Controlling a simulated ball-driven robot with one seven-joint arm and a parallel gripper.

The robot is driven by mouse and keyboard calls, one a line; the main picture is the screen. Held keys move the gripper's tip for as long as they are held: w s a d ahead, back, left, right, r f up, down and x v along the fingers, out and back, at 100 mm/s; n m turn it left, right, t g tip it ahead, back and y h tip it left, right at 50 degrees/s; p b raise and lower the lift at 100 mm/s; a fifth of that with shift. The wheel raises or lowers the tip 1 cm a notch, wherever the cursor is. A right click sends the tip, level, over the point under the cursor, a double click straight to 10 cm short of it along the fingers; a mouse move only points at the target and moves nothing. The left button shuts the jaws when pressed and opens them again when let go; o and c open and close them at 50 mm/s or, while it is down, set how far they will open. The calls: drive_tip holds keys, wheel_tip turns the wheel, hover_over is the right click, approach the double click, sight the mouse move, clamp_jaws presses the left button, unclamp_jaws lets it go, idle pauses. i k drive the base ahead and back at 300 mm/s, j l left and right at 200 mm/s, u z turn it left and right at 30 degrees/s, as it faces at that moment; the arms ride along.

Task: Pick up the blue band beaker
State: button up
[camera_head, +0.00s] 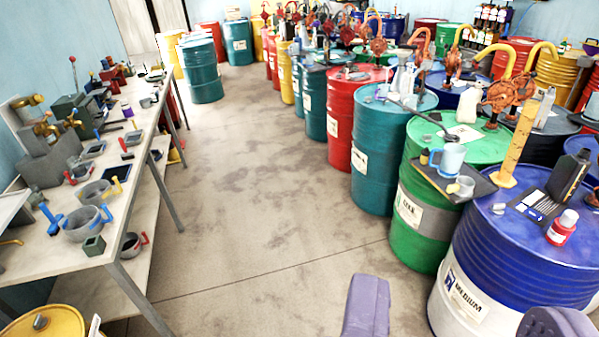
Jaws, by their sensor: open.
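My gripper (462,300) shows as two purple fingers at the bottom edge, spread wide apart with nothing between them. A pale blue-and-white beaker with a handle (452,158) stands upright on a dark tray (430,172) on the green drum. A smaller clear beaker (465,187) stands beside it, near the tray's right end. Both are farther off than my fingers and not touched by them.
A workbench (130,175) lines the left. The floor between is clear.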

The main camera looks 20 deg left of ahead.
sight(77, 167)
drive_tip(key=i+j+u, duration=0.2)
drive_tip(key=i+u, duration=0.5)
drive_tip(key=i, duration=0.25)
drive_tip(key=i+l+u, duration=0.1)
drive_tip(key=i+u, duration=0.35)
drive_tip(key=i, duration=0.55)
drive_tip(key=i+l, duration=0.1)
drive_tip(key=i, duration=0.55)
drive_tip(key=i+l+u, duration=0.15)
drive_tip(key=i, duration=0.5)
drive_tip(key=i+j+u, duration=0.35)
drive_tip(key=i, duration=0.25)
drive_tip(key=i+u, duration=0.35)
drive_tip(key=i, duration=0.25)
drive_tip(key=i+l+u, duration=0.1)
drive_tip(key=i+u, duration=0.25)
drive_tip(key=i, duration=0.3)
